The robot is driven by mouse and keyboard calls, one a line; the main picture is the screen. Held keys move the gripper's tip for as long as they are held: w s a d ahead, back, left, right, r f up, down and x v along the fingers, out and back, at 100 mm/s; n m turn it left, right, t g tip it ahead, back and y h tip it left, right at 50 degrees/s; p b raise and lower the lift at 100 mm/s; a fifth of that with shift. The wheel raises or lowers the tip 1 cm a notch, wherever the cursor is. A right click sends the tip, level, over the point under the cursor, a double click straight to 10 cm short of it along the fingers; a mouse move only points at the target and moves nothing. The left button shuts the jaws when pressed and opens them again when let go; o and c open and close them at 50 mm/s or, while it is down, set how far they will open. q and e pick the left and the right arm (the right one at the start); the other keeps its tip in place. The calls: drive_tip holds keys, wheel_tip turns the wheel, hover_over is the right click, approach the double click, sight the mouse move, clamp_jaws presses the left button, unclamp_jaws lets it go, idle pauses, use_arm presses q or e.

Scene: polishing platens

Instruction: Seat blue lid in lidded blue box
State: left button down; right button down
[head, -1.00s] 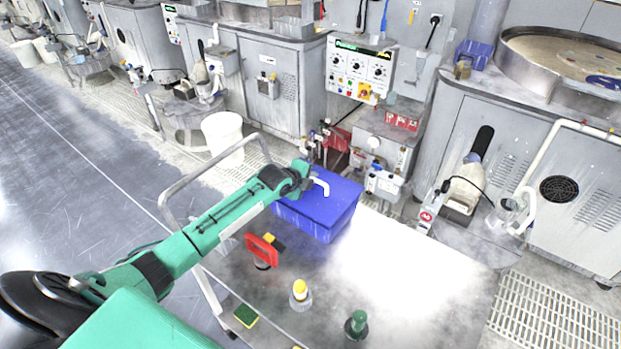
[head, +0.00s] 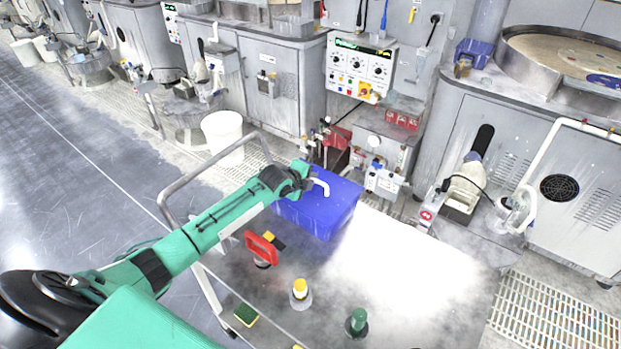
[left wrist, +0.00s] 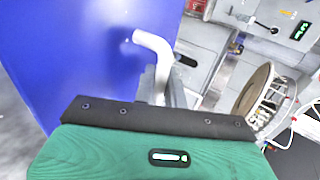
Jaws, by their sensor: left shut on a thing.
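The blue lid (head: 338,190) lies over the top of the blue box (head: 318,222), which stands at the back of the grey cart top. Its white bent handle (head: 323,185) also shows in the left wrist view (left wrist: 156,45), rising from the blue lid face (left wrist: 70,50). My left gripper (head: 310,182) reaches in over the lid and is shut on this handle. I cannot tell whether the lid's edge sits fully down on the box rim. My arm hides the lid's left corner. My right gripper is not in view.
On the cart (head: 385,285) stand a red-handled tool (head: 262,248), a yellow-topped bottle (head: 300,290), a green bottle (head: 356,322) and a sponge (head: 246,315). A metal rail (head: 200,170) bounds the cart's left side. The cart's right part is clear. Machines stand behind.

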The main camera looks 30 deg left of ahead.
use_arm(q)
drive_tip(key=shift+f+b, duration=0.3)
drive_tip(key=shift+f, duration=0.2)
drive_tip(key=c, duration=1.4)
unclamp_jaws()
drive_tip(key=shift+s, duration=0.1)
drive_tip(key=shift+s+a+r, duration=0.15)
drive_tip(key=shift+s+r, duration=0.05)
drive_tip(key=shift+s, duration=0.25)
drive_tip(key=shift+b+v, duration=1.45)
drive_tip(key=shift+v, duration=4.95)
